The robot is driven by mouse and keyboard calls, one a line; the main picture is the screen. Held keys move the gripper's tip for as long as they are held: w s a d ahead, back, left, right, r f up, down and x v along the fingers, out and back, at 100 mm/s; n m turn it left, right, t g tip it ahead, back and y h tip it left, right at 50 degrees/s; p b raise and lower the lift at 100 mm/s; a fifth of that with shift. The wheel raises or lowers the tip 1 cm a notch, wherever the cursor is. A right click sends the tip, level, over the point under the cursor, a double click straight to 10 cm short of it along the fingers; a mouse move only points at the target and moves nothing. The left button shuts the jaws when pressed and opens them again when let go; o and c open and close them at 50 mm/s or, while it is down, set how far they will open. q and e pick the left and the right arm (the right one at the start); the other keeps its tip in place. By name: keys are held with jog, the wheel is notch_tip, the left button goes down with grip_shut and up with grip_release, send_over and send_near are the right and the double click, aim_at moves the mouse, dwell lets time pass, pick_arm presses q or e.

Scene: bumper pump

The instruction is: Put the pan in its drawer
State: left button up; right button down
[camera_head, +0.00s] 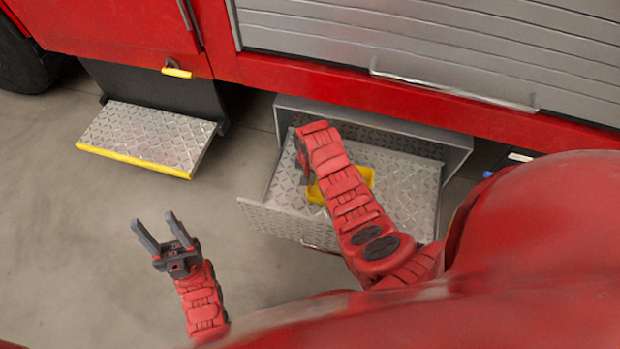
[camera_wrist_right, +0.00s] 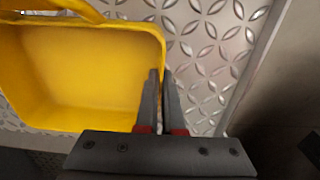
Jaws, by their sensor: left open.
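The yellow pan (camera_head: 357,181) is inside the open drawer (camera_head: 412,190) of diamond plate, low on the red truck, partly hidden behind my right arm. In the right wrist view the pan (camera_wrist_right: 85,70) fills the upper left, its open side toward the camera. My right gripper (camera_wrist_right: 161,72) has its fingers close together at the pan's right wall, one on each side, and appears shut on it. In the head view the right gripper (camera_head: 302,158) is over the drawer's left part. My left gripper (camera_head: 152,224) is open and empty above the floor, left of the drawer.
A fold-down step (camera_head: 145,135) with a yellow edge sticks out from the truck at the left. A grey roller shutter (camera_head: 430,45) is closed above the drawer. The grey concrete floor (camera_head: 60,240) is clear at the left.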

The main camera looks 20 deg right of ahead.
jog(key=c, duration=1)
grip_release()
jog(key=shift+f, duration=0.1)
jog(key=shift+c, duration=0.2)
notch_tip(320, 180, up, 12)
jog(key=p, duration=0.4)
